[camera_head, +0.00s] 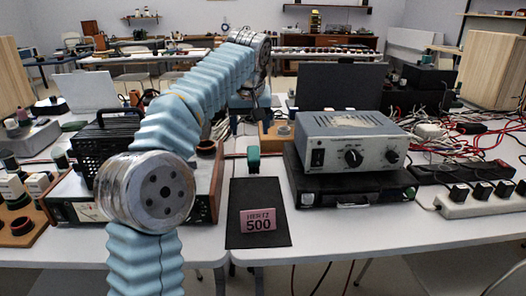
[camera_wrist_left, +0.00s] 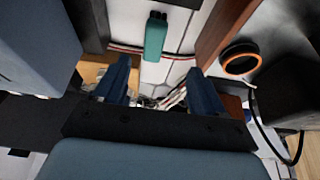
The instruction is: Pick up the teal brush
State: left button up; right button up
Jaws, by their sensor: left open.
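The teal brush (camera_head: 253,158) stands out on the white table in the head view, between a wood-sided unit and a grey device. In the left wrist view the teal brush (camera_wrist_left: 155,38) has a teal body and a black end at the top, and lies just beyond the fingertips. My left gripper (camera_wrist_left: 160,68) is open, its two dark blue fingers apart with nothing seen between them but table and cables. In the head view my left gripper (camera_head: 243,121) is small, behind the brush, and partly hidden by my arm. My right gripper is in neither view.
A grey device with knobs (camera_head: 352,142) sits on a black box right of the brush. A wood-sided unit (camera_head: 215,186) stands left. A black mat (camera_head: 258,190) holds a pink "500" card (camera_head: 258,220) in front. A striped cable (camera_wrist_left: 128,49) runs by the brush.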

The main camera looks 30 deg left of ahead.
aim_at(253, 154)
pick_arm(q)
jog(key=x, duration=0.2)
jog(key=b+x, duration=0.1)
jog(key=x, duration=0.2)
jog(key=w+x, duration=0.1)
jog(key=x, duration=0.2)
jog(key=shift+b, duration=0.4)
jog(key=x, duration=0.5)
jog(key=shift+w+d+f+b, duration=0.1)
jog(key=shift+w+f+b, duration=0.2)
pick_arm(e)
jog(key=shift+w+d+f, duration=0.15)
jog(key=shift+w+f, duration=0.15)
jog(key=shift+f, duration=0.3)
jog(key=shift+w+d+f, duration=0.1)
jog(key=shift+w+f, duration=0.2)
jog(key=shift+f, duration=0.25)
pick_arm(q)
jog(key=shift+c, duration=0.4)
jog(key=c, duration=1)
